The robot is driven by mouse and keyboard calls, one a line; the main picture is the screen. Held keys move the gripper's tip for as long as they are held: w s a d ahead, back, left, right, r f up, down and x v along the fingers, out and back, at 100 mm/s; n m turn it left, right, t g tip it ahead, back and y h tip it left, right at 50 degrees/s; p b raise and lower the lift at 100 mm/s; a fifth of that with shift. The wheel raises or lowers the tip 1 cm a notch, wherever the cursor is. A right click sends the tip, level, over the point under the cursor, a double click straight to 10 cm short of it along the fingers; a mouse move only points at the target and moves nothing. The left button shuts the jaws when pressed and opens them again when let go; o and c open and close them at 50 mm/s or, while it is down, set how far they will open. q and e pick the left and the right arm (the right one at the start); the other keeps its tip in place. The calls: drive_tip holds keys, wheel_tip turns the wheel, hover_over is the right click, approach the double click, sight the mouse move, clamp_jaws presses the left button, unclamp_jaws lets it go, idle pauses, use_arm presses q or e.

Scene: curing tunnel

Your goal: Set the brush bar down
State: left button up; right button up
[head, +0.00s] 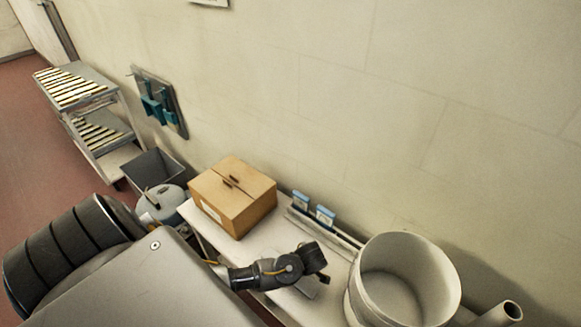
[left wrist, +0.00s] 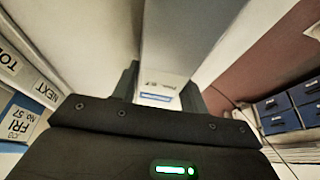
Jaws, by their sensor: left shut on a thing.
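My left gripper (head: 318,265) is low over the white bench (head: 211,238), between the cardboard box and the white bucket. In the left wrist view, my left gripper (left wrist: 160,88) is shut on a long grey bar, the brush bar (left wrist: 185,40), which runs away from the fingers. A pale section with a small blue-and-white label shows between the fingers. No bristles can be made out. In the head view, my wrist hides most of what I hold, and I cannot tell whether the bar touches the bench. My right gripper is in neither view.
A closed cardboard box (head: 232,205) stands left of the gripper, and a large white bucket (head: 435,270) stands right. A rail (head: 340,240) with blue-edged cards (head: 325,215) runs along the wall side. Blue drawers (left wrist: 280,112) show in the wrist view. A slatted rack (head: 75,90) stands farther off.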

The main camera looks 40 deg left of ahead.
use_arm(q)
drive_tip(key=shift+s, duration=0.1)
drive_tip(key=o, duration=1.2)
drive_tip(key=shift+f, duration=0.1)
drive_tip(key=shift+c, duration=0.2)
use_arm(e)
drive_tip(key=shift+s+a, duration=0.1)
